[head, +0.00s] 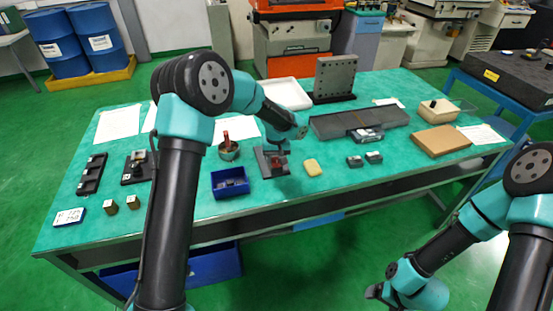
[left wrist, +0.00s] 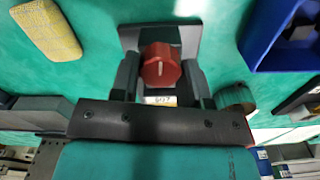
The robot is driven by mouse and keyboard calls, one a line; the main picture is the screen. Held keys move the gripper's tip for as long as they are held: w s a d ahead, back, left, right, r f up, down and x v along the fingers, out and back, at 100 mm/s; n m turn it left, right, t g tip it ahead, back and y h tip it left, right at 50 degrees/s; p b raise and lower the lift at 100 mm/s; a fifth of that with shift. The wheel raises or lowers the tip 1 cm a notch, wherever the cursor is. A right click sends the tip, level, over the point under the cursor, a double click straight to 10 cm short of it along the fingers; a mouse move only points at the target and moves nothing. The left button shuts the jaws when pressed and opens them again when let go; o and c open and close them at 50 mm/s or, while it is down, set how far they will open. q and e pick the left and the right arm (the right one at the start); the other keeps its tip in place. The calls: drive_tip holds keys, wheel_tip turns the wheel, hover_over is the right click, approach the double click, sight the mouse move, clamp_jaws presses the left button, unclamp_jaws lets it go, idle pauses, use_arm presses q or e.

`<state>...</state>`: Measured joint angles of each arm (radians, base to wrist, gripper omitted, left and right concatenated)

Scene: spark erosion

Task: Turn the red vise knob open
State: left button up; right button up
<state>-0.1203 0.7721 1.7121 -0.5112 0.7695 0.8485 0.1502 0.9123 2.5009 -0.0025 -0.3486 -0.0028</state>
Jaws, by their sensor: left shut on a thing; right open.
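The red vise knob (left wrist: 161,66) sits between the two dark fingers of my left gripper (left wrist: 160,78) in the left wrist view. A pale line marks its face. The dark vise plate (left wrist: 185,36) shows behind it, and a small white label (left wrist: 158,100) lies below. In the head view my left gripper (head: 274,148) is over the vise (head: 263,165), and the red knob (head: 278,161) is partly hidden by it. The left gripper is shut on the knob. My right gripper (head: 385,294) is open and empty, low at the right, off the table.
A blue bin (head: 230,193) stands left of the vise and a yellow sponge (head: 312,167) right of it. A round pot with a red-handled tool (head: 229,152) is close behind at left. A grey slab (head: 358,122) lies farther right. The table's front strip is mostly clear.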

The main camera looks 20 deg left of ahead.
sight(276, 160)
use_arm(q)
drive_tip(key=shift+n, duration=0.6)
drive_tip(key=o, duration=0.9)
drive_tip(key=shift+o, duration=0.2)
drive_tip(key=shift+r, duration=0.1)
wheel_tip(276, 160, up, 17)
drive_tip(key=shift+r, duration=0.15)
